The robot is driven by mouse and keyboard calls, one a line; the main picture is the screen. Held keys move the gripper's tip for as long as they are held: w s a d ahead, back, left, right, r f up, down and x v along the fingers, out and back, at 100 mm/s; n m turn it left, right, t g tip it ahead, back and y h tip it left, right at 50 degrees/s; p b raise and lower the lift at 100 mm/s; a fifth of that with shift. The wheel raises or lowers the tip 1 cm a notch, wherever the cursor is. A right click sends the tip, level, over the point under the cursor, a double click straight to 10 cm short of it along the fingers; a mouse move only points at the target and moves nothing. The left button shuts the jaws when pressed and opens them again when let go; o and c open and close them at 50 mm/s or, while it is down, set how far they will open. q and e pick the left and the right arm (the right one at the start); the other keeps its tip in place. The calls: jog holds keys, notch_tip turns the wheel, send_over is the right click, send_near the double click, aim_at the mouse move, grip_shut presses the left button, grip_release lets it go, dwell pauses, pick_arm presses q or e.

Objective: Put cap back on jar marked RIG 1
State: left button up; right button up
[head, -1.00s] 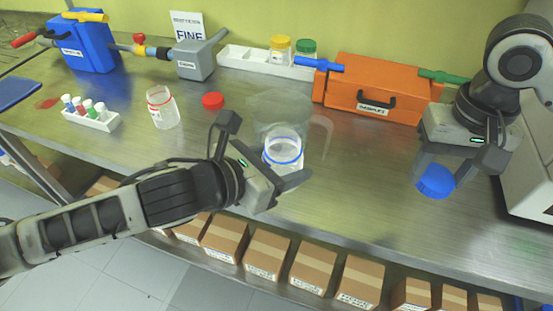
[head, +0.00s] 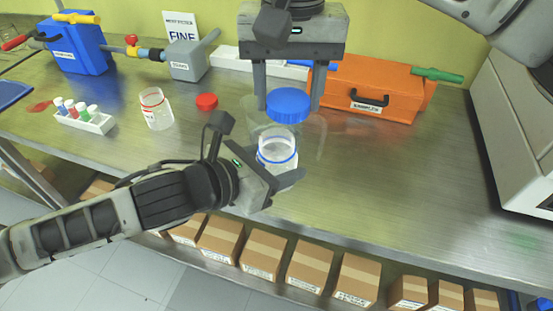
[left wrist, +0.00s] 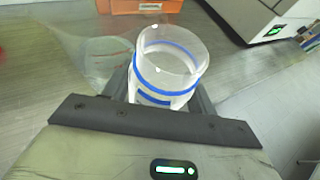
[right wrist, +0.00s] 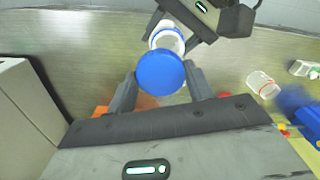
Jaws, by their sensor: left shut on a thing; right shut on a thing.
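A clear open jar with a blue ring (head: 278,150) stands near the middle of the bench in the head view. My left gripper (head: 285,182) is shut on it from the front left. In the left wrist view the jar (left wrist: 168,65) sits between the fingers with its mouth open; its label is not readable. My right gripper (head: 287,95) is shut on a blue cap (head: 288,105) and holds it just above and slightly behind the jar's mouth, apart from it. In the right wrist view the cap (right wrist: 161,72) is between the fingers, partly covering the jar.
A red-ringed jar (head: 156,110) and a red cap (head: 207,101) are to the left, with a vial rack (head: 90,124). A translucent pitcher is close behind the blue-ringed jar. An orange case (head: 360,85) stands behind.

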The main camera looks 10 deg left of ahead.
aim_at(277, 102)
jog(key=shift+s+a+r, duration=0.25)
jog(key=shift+a+r, duration=0.05)
jog(key=shift+a, duration=0.4)
jog(key=shift+f, duration=0.1)
jog(key=shift+f, duration=1.9)
jog(key=shift+f, duration=0.9)
jog(key=shift+s+f, duration=0.1)
jog(key=shift+f, duration=0.45)
